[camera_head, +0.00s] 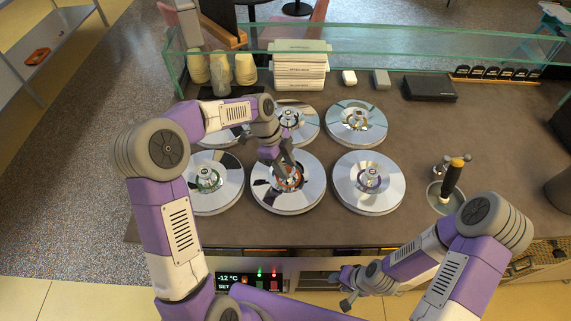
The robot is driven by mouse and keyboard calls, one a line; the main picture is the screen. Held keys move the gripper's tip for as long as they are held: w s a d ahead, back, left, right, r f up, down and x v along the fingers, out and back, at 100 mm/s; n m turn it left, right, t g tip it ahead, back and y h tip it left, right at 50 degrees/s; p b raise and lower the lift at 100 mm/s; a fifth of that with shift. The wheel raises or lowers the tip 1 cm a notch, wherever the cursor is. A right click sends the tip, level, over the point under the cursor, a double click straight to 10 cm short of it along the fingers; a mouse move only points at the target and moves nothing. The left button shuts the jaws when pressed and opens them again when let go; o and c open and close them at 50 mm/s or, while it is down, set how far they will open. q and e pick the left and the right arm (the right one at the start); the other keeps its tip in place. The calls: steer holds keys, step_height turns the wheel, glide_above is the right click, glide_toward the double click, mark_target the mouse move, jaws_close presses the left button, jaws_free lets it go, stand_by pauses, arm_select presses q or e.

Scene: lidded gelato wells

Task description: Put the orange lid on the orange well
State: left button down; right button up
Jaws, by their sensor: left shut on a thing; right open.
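Several round silver well tops stand in two rows on the brown counter. The front middle one carries an orange ring around its centre; I take it for the orange lid (294,201). My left gripper (284,168) reaches down over this lid's centre and is shut on its handle, which the fingers mostly hide. The lid looks level over the front middle place; I cannot tell whether it rests there or is held slightly above. The orange well's opening cannot be made out. My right gripper (348,289) is open and empty, low in front of the counter.
The green-ringed lid (226,199) and the purple-ringed lid (370,202) flank the orange one. The back right well (344,134) looks different at its centre. A scoop holder (437,199) stands at right. A glass guard (430,54) runs along the back.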

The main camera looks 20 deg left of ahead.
arm_select(q)
steer(key=shift+f+b, duration=0.4)
steer(key=shift+f, duration=0.15)
steer(key=c, duration=0.9)
jaws_free()
steer(key=o, duration=0.5)
steer(key=shift+p+v, duration=2.95)
steer(key=shift+v, duration=1.1)
steer(key=shift+s+f, duration=0.1)
